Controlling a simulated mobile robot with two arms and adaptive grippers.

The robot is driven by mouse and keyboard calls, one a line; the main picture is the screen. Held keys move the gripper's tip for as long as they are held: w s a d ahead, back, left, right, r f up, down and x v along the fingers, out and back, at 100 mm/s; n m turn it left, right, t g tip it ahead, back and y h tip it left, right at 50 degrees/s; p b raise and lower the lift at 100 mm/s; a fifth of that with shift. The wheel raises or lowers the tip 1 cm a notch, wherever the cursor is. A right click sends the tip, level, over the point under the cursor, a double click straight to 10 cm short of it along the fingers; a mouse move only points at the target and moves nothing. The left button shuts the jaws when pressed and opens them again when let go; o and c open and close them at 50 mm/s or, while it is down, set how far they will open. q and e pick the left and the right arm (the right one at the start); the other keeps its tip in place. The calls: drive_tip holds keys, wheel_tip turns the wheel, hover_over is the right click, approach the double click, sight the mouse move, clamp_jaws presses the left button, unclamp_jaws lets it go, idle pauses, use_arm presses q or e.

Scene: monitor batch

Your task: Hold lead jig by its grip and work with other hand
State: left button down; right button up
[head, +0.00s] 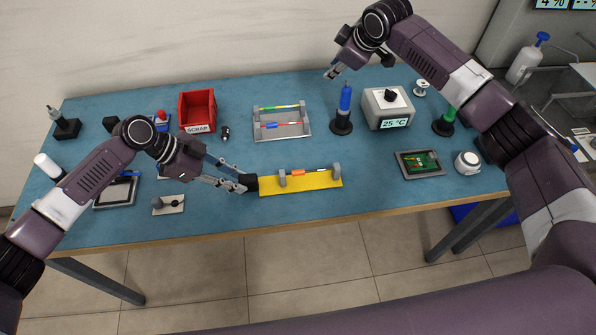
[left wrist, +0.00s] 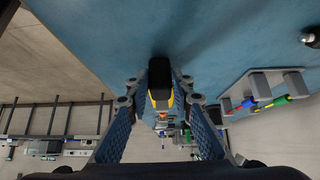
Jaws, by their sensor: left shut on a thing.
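The lead jig (head: 300,184) is a yellow plate with two grey posts and an orange-red piece between them, lying near the table's front edge. Its black grip (head: 252,183) points left. My left gripper (head: 246,183) is shut on that grip. In the left wrist view the black grip (left wrist: 159,73) is between the fingers, with part of the yellow jig (left wrist: 162,101) showing. My right gripper (head: 332,73) is in the air at the back of the table, above and slightly left of a blue-handled tool (head: 345,97) upright in a black stand; its finger opening is too small to judge.
A grey rack (head: 282,137) with coloured pieces stands behind the jig. A station reading 25 °C (head: 388,108), a green-handled tool (head: 450,114) and a tray with a green board (head: 422,163) are at right. The red SCRAP bin (head: 197,110) is back left. Blue table is clear around the jig's right.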

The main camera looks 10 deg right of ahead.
drive_tip(key=s+a+f+n+g, duration=0.2)
drive_tip(key=s+a+n+g, duration=0.1)
drive_tip(key=s+a, duration=0.6)
drive_tip(key=n+g+h, duration=0.2)
drive_tip(key=n+g, duration=0.1)
drive_tip(key=g, duration=0.1)
hover_over(298, 171)
drive_tip(key=f, duration=0.3)
drive_tip(key=shift+w+f, duration=0.25)
drive_tip(key=shift+w, duration=0.1)
drive_tip(key=shift+s+f, duration=0.15)
drive_tip(key=shift+s, duration=0.15)
drive_tip(key=shift+s+f, duration=0.1)
drive_tip(key=shift+f, duration=3.35)
clamp_jaws()
